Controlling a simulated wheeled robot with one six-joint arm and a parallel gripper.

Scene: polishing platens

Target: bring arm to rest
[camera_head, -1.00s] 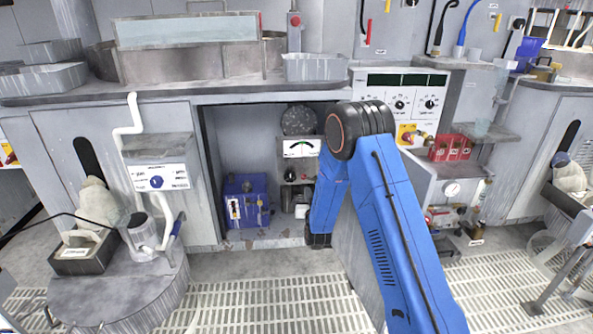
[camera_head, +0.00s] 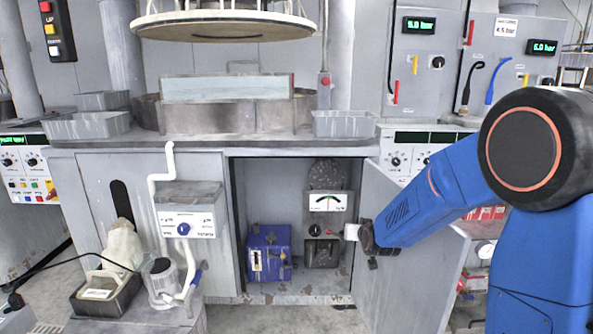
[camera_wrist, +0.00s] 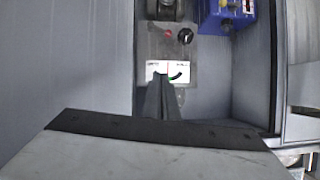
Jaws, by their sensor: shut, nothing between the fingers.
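My gripper (camera_wrist: 160,82) shows in the wrist view as dark fingers held together, with nothing between them. Its tips overlap the lower part of a white gauge plate on the unit inside the open cabinet; I cannot tell the gap between them. In the head view my blue arm comes in from the right, and its wrist end (camera_head: 368,238) is at the right side of the cabinet opening, by the open door. The fingers are hard to make out there.
The open cabinet door (camera_head: 407,240) stands close below and beside my arm. Inside are a blue box (camera_head: 269,252) and a grey gauge unit (camera_head: 328,203). The worktop (camera_head: 250,141) runs above. A black tray (camera_head: 106,292) and a cup stand at left.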

